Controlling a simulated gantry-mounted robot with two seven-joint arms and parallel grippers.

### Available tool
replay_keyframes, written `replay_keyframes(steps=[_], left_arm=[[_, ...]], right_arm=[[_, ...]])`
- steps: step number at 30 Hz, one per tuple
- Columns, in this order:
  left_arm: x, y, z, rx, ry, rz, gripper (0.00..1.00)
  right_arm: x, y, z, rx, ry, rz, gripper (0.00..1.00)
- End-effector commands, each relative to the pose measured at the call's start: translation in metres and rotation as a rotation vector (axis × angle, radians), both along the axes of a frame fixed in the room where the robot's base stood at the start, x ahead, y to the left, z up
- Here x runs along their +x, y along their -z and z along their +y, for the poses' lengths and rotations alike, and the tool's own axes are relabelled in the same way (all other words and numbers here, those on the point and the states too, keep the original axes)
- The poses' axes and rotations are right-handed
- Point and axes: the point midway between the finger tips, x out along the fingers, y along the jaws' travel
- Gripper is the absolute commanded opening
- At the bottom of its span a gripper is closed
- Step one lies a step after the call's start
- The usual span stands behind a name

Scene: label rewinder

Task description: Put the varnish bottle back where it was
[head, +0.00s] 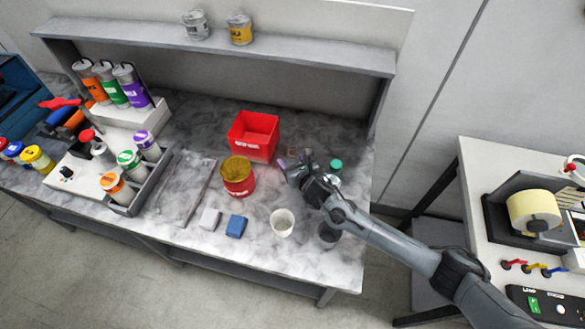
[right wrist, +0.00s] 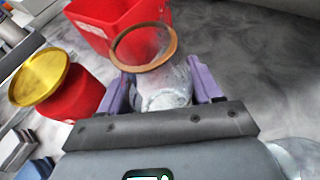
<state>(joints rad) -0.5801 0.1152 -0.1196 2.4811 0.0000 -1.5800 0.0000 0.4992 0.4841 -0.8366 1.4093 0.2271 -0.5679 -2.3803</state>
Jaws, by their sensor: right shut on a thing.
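My right gripper (head: 293,166) is over the bench, just right of the red bin. In the right wrist view its purple fingers (right wrist: 162,90) are shut on a clear glass vessel (right wrist: 165,96) with an orange-brown ring at its top. This looks like the varnish bottle, but I can read no label on it. In the head view it is small and mostly lost against the bench. A glass bottle with a green cap (head: 336,164) stands just right of the gripper. A dark round patch (head: 328,232) lies on the bench below my forearm. My left gripper is not in view.
The red bin (head: 253,136) and a red can with a yellow top (head: 237,178) stand left of my gripper. A white cup (head: 282,222), a blue block (head: 236,226) and a grey block (head: 210,218) are nearer the front edge. A shelf (head: 210,52) runs behind.

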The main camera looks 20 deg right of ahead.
Motion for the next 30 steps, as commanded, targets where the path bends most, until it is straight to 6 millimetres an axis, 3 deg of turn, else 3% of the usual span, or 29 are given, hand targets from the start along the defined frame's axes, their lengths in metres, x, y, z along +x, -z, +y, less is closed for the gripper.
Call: replay_keyframes(steps=[9,22,23,27,30], left_arm=[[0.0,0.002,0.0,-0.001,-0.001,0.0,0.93],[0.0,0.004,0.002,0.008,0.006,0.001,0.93],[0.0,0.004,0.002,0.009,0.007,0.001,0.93],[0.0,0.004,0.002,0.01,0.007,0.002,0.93],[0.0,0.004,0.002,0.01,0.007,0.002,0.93]], right_arm=[[0.0,0.033,0.0,0.0,0.0,0.001,0.29],[0.0,0.038,0.0,-0.001,0.0,0.0,0.29],[0.0,0.038,0.0,-0.001,0.0,0.0,0.65],[0.0,0.037,0.0,-0.001,0.0,0.0,0.87],[0.0,0.037,0.0,-0.001,0.0,0.0,0.89]])
